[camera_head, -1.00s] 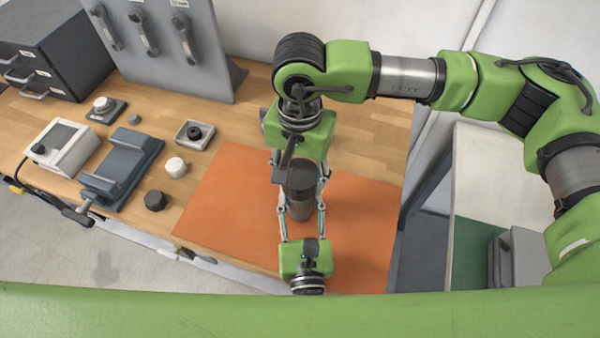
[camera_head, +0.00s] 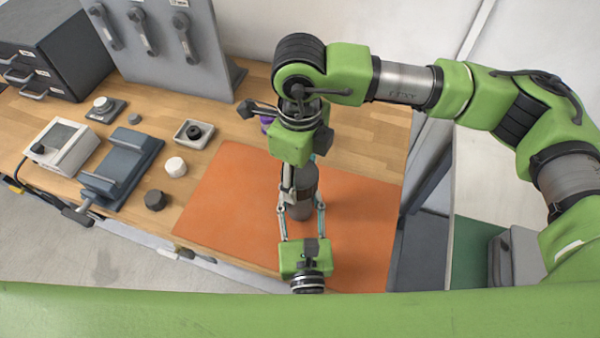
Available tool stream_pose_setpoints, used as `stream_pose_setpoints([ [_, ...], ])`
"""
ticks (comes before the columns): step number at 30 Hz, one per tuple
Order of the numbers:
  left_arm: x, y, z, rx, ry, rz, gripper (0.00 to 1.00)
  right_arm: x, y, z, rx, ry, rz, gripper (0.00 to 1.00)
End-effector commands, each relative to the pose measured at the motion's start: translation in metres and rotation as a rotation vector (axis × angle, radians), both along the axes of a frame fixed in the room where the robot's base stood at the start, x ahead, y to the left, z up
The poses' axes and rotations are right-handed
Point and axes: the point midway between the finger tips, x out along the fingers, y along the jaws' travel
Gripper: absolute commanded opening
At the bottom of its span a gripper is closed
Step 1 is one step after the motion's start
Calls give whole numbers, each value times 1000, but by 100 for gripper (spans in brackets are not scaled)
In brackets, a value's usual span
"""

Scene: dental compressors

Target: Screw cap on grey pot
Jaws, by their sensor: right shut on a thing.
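The grey pot (camera_head: 301,211) stands upright on the orange mat (camera_head: 225,195). My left gripper (camera_head: 302,205) reaches in from the front edge, its fingers closed on both sides of the pot's body. My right gripper (camera_head: 302,182) comes from above and behind, pointing down, and is shut on the dark cap (camera_head: 306,174) at the pot's top. The cap is partly hidden by the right gripper's finger and palm. It appears to sit on the pot's mouth, but the seam cannot be made out.
To the left on the wooden bench are a black knob-like cap (camera_head: 155,200), a white cap (camera_head: 175,166), a small tray (camera_head: 194,134), a grey cradle (camera_head: 122,165) and a white meter box (camera_head: 62,147). A purple item (camera_head: 266,122) is partly hidden behind my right gripper.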

Motion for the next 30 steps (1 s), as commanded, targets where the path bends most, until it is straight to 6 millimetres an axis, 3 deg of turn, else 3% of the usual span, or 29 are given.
stream_pose_setpoints([
  [4,-1,-1,-1,2,2,-2,0,0,1,0,3,-1,-209,23],
  [8,-1,-1,-1,2,2,-2,0,1,1,0,2,-2,-196,23],
  [9,-1,-1,-1,2,2,-2,0,1,1,0,2,-2,-196,54],
  [11,-1,-1,-1,2,2,-2,0,1,1,0,2,-2,-195,68],
  [23,-1,0,-1,1,2,-2,0,1,0,4,1,-2,-193,68],
  [30,0,0,-1,1,2,-1,0,1,1,43,3,-5,-192,68],
])
